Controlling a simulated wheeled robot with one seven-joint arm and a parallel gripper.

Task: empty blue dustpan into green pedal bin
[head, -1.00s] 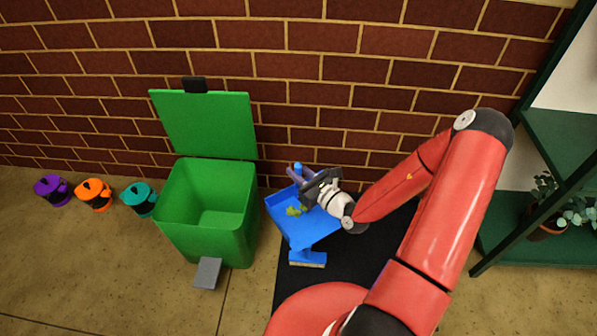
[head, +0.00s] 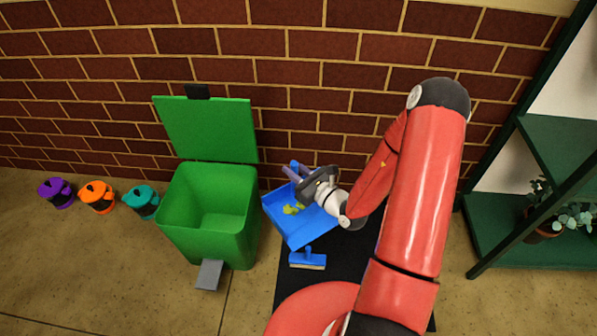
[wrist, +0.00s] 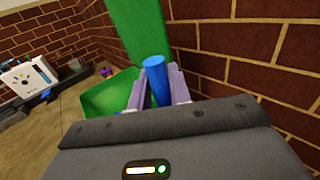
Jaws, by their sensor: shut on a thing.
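My gripper (head: 303,174) is shut on the handle of the blue dustpan (head: 291,230); the blue handle end (wrist: 157,78) shows between the fingers in the wrist view. The dustpan is just right of the green pedal bin (head: 205,240), near its rim, with yellow-green scraps (head: 293,209) lying in its pan. The bin stands open, its lid (head: 207,128) raised against the brick wall and its grey pedal (head: 209,274) at the front. The bin also shows in the wrist view (wrist: 105,97), ahead of the fingers. The part of the bin's inside that I see looks empty.
A blue hand brush (head: 307,260) lies on the black mat (head: 295,290). Purple (head: 57,192), orange (head: 97,197) and teal (head: 141,201) containers stand left of the bin. A green shelf (head: 510,235) with a potted plant (head: 545,210) is at right. The brick wall is close behind.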

